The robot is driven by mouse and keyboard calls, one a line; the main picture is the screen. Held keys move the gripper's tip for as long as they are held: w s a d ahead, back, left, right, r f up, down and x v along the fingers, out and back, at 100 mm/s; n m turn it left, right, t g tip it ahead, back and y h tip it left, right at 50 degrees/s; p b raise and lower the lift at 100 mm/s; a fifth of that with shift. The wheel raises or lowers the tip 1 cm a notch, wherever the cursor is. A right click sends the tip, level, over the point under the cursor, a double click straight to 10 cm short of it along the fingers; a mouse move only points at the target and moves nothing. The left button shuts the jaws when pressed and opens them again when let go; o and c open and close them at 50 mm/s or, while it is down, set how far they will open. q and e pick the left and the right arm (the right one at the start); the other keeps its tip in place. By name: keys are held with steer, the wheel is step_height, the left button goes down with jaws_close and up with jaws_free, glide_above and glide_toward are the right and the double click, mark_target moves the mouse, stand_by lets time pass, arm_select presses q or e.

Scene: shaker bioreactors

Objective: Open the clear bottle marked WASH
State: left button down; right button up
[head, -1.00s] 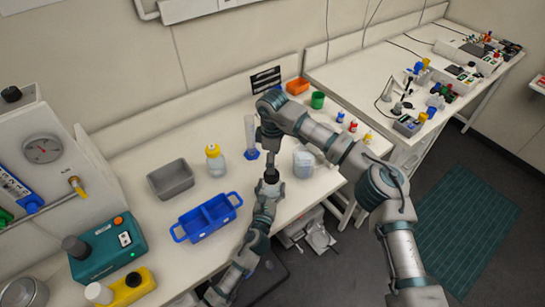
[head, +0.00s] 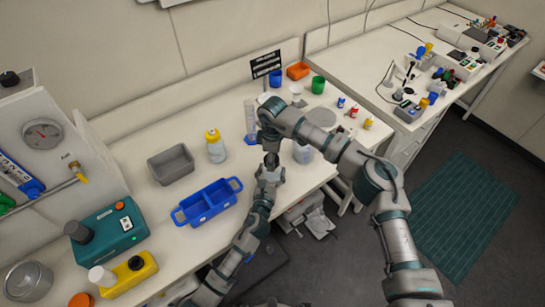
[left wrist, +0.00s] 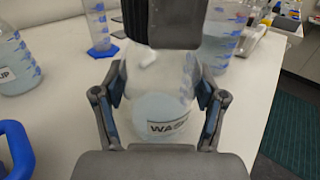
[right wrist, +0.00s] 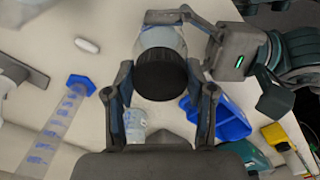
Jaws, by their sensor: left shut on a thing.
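The clear WASH bottle (left wrist: 165,105) stands upright between the two fingers of my left gripper (left wrist: 160,90), which is shut on its body. Its label and pale liquid show in the left wrist view. Its wide black cap (right wrist: 161,74) faces the right wrist camera. My right gripper (right wrist: 160,85) is above the bottle, with one finger on each side of the cap and very near it. I cannot tell whether these fingers press on it. In the head view my right gripper (head: 269,142) is just above my left gripper (head: 270,167), and the arms hide the bottle.
A yellow-capped bottle (head: 216,150), a grey tub (head: 171,165) and a blue divided tray (head: 207,201) stand to the left. A clear measuring cylinder (head: 250,118) stands behind the grippers. A beaker (head: 303,152) is close on the right. The bench's front edge is near.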

steer(key=shift+w+d, duration=0.1)
steer(key=c, duration=0.4)
steer(key=n, duration=0.6)
steer(key=shift+w, duration=0.2)
steer(key=shift+c, duration=0.2)
steer(key=n, duration=0.5)
steer(key=shift+w, duration=0.1)
steer(key=n, duration=0.5)
steer(key=shift+n, duration=0.3)
steer(key=n, duration=0.5)
steer(key=shift+a+r, duration=0.1)
steer(key=shift+a, duration=0.1)
steer(key=n, duration=0.2)
steer(key=shift+n, duration=0.4)
steer(key=n, duration=0.5)
steer(key=shift+a, duration=0.1)
steer(key=n, duration=0.2)
steer(key=shift+n, duration=0.4)
steer(key=n, duration=0.5)
steer(key=shift+s, duration=0.2)
steer(key=n, duration=0.3)
steer(key=shift+s+n, duration=0.1)
steer(key=shift+n, duration=1.1)
steer(key=n, duration=0.5)
steer(key=shift+s, duration=0.1)
steer(key=n, duration=0.2)
steer(key=shift+n, duration=0.4)
steer(key=n, duration=1.2)
steer(key=shift+d, duration=0.25)
